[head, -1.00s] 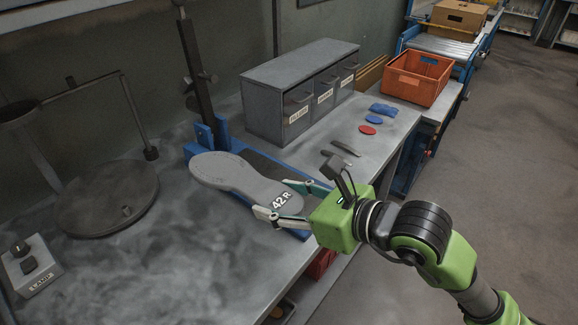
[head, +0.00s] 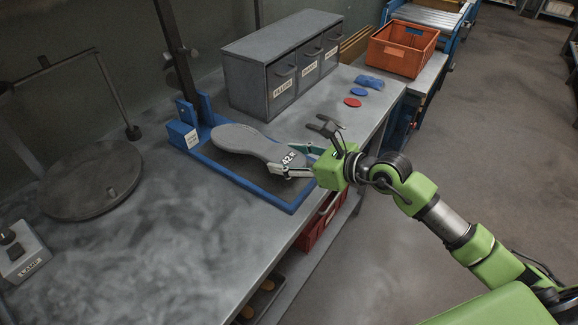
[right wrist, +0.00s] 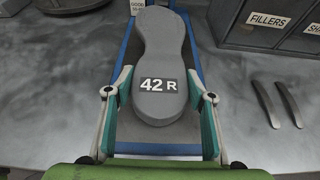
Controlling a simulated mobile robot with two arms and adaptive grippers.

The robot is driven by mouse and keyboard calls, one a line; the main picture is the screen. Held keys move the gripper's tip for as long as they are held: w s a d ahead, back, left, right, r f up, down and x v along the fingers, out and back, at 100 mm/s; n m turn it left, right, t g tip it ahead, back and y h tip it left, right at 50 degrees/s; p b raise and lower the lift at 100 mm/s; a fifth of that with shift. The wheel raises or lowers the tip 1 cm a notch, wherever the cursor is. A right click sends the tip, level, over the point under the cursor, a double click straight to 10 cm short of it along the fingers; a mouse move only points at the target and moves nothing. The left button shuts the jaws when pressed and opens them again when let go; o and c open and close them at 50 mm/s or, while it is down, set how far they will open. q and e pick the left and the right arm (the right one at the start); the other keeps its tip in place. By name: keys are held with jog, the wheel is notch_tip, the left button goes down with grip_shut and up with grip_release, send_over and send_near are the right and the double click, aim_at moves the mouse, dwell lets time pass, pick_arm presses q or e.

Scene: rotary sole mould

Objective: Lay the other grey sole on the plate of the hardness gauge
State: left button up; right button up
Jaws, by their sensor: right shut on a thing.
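The grey sole (head: 250,143), marked 42 R, lies level over the hardness gauge's plate, inside its blue rim (head: 245,188). I cannot tell whether it touches the plate. The gauge's dark post (head: 177,62) stands behind the toe. My right gripper (head: 291,159) is shut on the heel end, one finger on each side. In the right wrist view the sole (right wrist: 160,50) points away from me, between the blue side rails. My left gripper is not in view.
A grey drawer cabinet (head: 283,65) stands behind the gauge. A round dark turntable (head: 90,180) and lamp box (head: 20,255) are at left. Red (head: 352,102) and blue (head: 359,92) discs lie near the orange crate (head: 402,48). Two dark curved tools (right wrist: 276,104) lie right of the gauge.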

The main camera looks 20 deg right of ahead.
notch_tip(320, 180, down, 2)
jog(key=shift+w+d+f, duration=0.15)
jog(key=shift+f, duration=0.4)
jog(key=shift+f, duration=0.2)
jog(key=o, duration=1.3)
jog(key=shift+c, duration=0.2)
jog(key=shift+r, duration=0.15)
